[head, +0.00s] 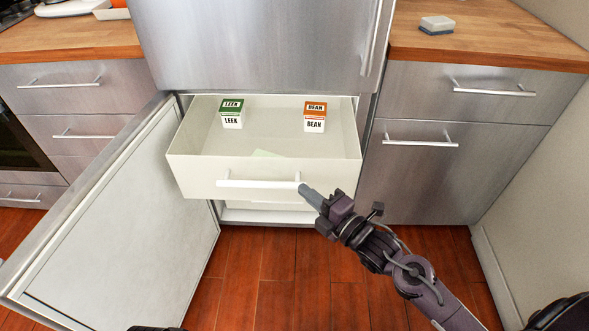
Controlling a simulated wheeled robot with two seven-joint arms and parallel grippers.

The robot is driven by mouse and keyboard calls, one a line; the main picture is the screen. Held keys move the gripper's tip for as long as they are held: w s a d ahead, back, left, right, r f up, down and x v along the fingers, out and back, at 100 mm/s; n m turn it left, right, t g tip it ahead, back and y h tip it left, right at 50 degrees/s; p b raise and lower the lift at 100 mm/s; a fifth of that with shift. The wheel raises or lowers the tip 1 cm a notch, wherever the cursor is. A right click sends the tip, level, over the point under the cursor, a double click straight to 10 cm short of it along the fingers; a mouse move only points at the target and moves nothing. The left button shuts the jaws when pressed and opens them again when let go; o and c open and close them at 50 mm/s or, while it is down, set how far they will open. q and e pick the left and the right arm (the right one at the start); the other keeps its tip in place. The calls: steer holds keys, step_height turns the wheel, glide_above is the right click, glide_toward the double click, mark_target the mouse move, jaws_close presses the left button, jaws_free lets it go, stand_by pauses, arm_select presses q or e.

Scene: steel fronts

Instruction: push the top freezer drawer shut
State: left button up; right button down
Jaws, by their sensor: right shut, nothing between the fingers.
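The top freezer drawer (200,172) is white and stands pulled out from the fridge-freezer. Its front has a white bar handle (258,183). Inside are a green and white box marked LEEK (232,120) and an orange and white box marked BEAN or DEAN (315,124). My right gripper (306,192) is shut and empty, with its tip at the right end of the handle. I cannot tell whether it touches the drawer front. My left gripper is not in view.
The freezer door (125,225) stands open at the left. A lower white shelf or drawer (265,216) shows beneath the open drawer. Steel cabinets flank the freezer, with a sponge (437,25) on the right worktop (490,45). The wooden floor (260,275) in front is clear.

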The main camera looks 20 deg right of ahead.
mark_target(284, 160)
steer(key=x, duration=0.4)
steer(key=d+x, duration=0.1)
steer(key=x, duration=0.1)
steer(key=shift+w+b, duration=0.3)
steer(key=shift+w, duration=0.2)
steer(key=shift+w+d, duration=0.25)
steer(key=shift+w, duration=0.4)
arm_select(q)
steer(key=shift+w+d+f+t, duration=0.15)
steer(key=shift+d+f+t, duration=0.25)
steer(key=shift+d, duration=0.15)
arm_select(e)
steer(key=shift+w+d, duration=0.1)
steer(key=shift+w, duration=0.25)
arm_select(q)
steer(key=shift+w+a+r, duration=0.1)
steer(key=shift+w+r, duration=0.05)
arm_select(e)
steer(key=shift+d, duration=0.15)
